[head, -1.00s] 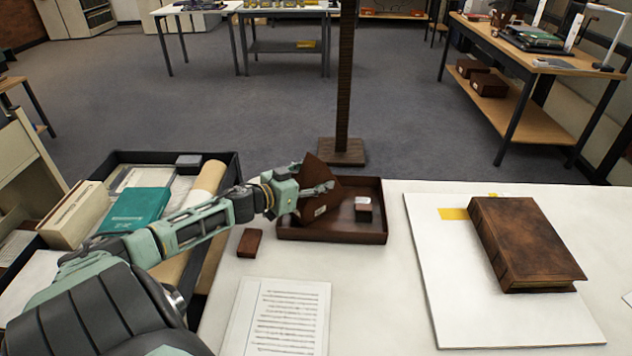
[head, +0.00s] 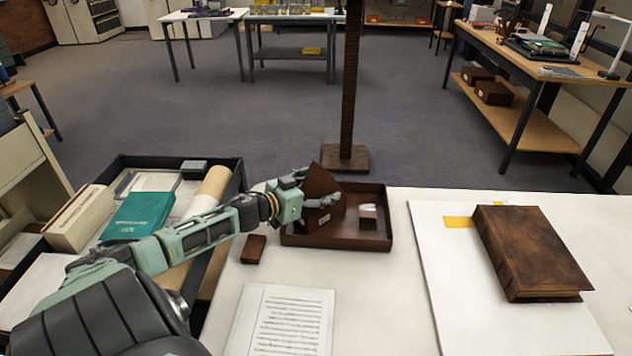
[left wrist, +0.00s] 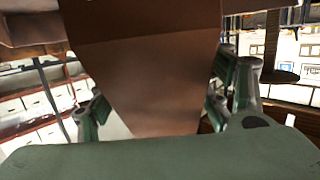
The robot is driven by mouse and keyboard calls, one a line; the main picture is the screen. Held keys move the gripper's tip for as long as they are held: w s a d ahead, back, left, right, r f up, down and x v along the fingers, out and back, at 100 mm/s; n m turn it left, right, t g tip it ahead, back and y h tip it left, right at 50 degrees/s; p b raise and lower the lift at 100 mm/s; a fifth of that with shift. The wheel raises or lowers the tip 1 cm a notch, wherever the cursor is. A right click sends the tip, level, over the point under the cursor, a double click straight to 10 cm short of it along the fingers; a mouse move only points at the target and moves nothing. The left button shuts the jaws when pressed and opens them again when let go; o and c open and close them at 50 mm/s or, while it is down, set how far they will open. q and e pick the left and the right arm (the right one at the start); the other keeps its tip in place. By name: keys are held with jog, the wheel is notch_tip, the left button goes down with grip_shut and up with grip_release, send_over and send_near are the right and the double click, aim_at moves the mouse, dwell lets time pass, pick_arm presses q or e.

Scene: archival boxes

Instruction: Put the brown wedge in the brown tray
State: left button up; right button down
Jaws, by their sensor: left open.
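The brown wedge (head: 321,185) stands tilted with its point up at the left end of the brown tray (head: 340,243). Its lower part is inside the tray walls; whether it touches the tray floor is hidden. My left gripper (head: 326,202) is at the wedge, its jaws open on either side of it. In the left wrist view the wedge (left wrist: 150,75) fills the space between the fingers (left wrist: 160,108). My right gripper is not in view.
A small brown block (head: 368,213) with a pale top is in the tray's right half. Another brown block (head: 254,249) lies on the table left of the tray. A printed sheet (head: 285,318) lies in front, a brown book (head: 530,248) on a white board at right.

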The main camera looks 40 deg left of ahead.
pick_arm(q)
jog(key=shift+s+r, duration=0.1)
jog(key=shift+r, duration=0.05)
jog(key=p+v, duration=0.1)
jog(key=v, duration=1)
jog(key=shift+s+a+r, duration=0.15)
jog(key=shift+s+r, duration=0.05)
jog(key=shift+s, duration=0.15)
